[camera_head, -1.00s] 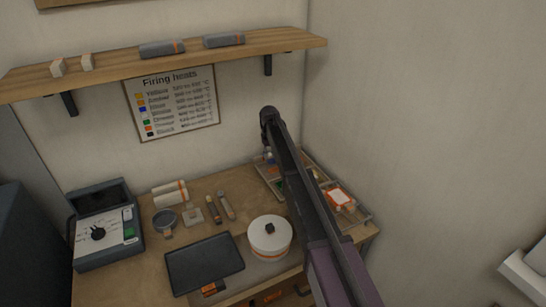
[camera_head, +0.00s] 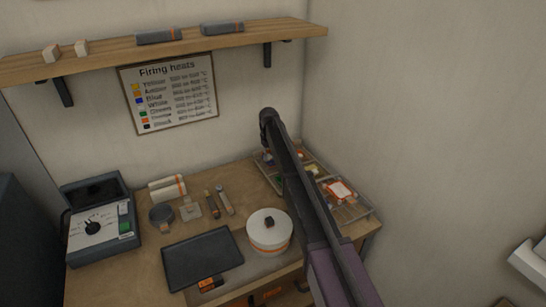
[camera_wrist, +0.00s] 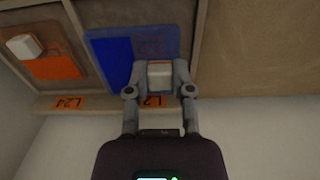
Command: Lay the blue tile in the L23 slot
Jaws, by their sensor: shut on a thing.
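In the wrist view, my gripper (camera_wrist: 160,75) is shut on a pale block-like knob (camera_wrist: 159,74) on the blue tile (camera_wrist: 111,60). The tile is bright blue at left and duller, see-through blue at right. It is over or in a slot between two wooden dividers; I cannot tell whether it touches the bottom. The orange label (camera_wrist: 153,101) in front of this slot is partly hidden by a finger; only "L2" can be read. In the head view, my arm hides the gripper and the tile.
The slot to the left, labelled L24 (camera_wrist: 68,103), holds an orange tile (camera_wrist: 56,67) with a white knob. The slot on the right (camera_wrist: 250,45) looks bare. In the head view, the rack (camera_head: 368,211) is near the right wall; a white pot (camera_head: 268,239) stands left of my arm.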

